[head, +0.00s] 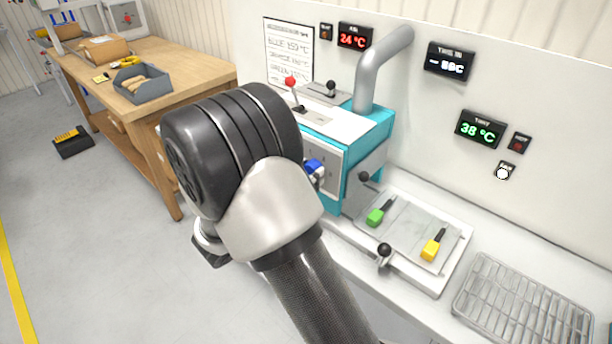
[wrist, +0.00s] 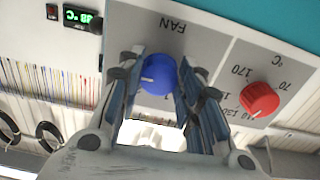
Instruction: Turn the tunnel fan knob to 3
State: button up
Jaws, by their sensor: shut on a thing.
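The blue fan knob (wrist: 158,75) sits on a grey panel under the word FAN, which appears upside down in the wrist view. A white pointer mark shows on the knob's left side in that view; a 1 seems to be printed near it, and other numbers are hidden. My gripper (wrist: 160,66) is shut on the blue knob, one finger on each side. In the head view the knob (head: 314,166) shows on the front of the teal machine (head: 331,196), just right of my arm, which hides the fingers.
A red temperature knob (wrist: 260,99) is close beside the right finger in the wrist view. Levers with black balls, a tray (head: 405,228) with green and yellow handled tools and a wire rack (head: 524,306) lie to the right. A wooden workbench (head: 190,63) stands at left.

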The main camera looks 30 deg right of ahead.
jog(key=shift+m, duration=0.3)
jog(key=o, duration=1.1)
jog(key=shift+c, duration=0.2)
jog(key=v, duration=1.2)
